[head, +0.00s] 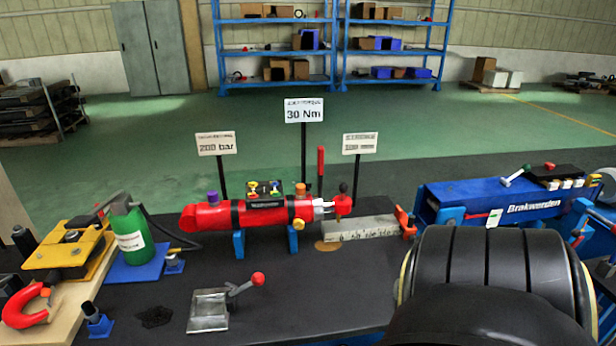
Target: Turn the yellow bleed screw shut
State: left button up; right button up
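A small yellow screw head (298,224) sits low on the right part of a red hydraulic cylinder (262,213), which I take to be the bleed screw. It is too small to tell whether it is turned in or out. The cylinder lies level on blue supports (292,240) on the dark bench. It has a purple cap (213,197) on its left top and an orange cap (299,188) on its right top. Neither of my grippers is in view.
Signs on posts stand behind the cylinder. A green bottle (129,233) stands left, a metal clamp with a red-knobbed lever (222,304) in front. A grey bar (358,229) lies right. A black ribbed drum shape (490,265) fills the lower right, before a blue unit (480,200).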

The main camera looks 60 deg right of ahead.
aim_at(298, 225)
jog(key=z, duration=0.9)
jog(key=i, duration=0.8)
jog(key=z, duration=0.85)
